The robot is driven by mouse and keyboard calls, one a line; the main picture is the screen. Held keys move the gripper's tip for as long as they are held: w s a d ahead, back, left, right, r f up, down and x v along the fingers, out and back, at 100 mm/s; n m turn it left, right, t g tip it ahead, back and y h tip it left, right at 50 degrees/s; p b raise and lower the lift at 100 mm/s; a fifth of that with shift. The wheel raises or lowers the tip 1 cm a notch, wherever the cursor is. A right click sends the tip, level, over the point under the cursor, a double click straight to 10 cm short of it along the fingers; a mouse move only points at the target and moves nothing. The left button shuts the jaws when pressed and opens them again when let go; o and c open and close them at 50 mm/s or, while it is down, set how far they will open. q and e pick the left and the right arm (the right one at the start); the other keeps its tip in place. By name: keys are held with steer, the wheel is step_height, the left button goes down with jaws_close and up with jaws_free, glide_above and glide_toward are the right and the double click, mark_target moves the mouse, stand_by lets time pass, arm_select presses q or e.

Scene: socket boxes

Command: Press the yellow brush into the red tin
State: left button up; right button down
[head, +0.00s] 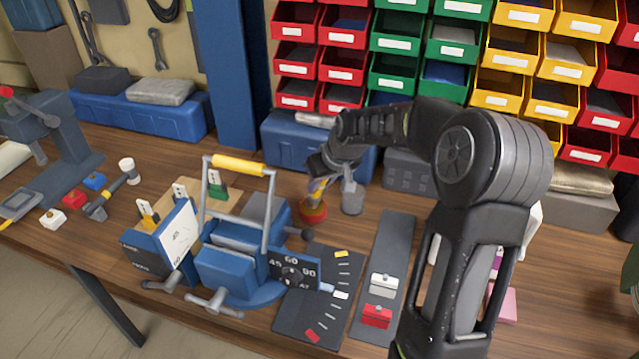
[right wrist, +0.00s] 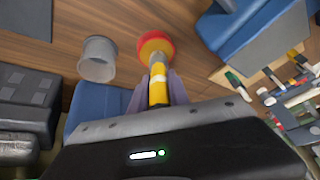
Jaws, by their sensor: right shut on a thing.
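The red tin (head: 313,214) stands on the wooden bench behind the blue vise, and it also shows in the right wrist view (right wrist: 150,41). The yellow brush (right wrist: 158,88) has a pale band and a grey collar, and its far end meets the tin's near side in the picture. I cannot tell whether that end is inside the tin or just above it. My right gripper (head: 320,178) is shut on the brush handle, above and close to the tin; it is also at the bottom of the wrist view (right wrist: 158,100). My left gripper is not in view.
A grey cup (head: 352,198) stands just right of the tin, close to my gripper. The blue vise (head: 240,265) with a yellow-handled bar is in front on the left. A blue box (head: 285,135) lies behind. Coloured bins (head: 400,70) fill the back.

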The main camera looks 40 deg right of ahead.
steer(key=shift+f, duration=0.1)
stand_by(0.5)
steer(key=shift+r+p, duration=2.15)
steer(key=shift+r, duration=1.4)
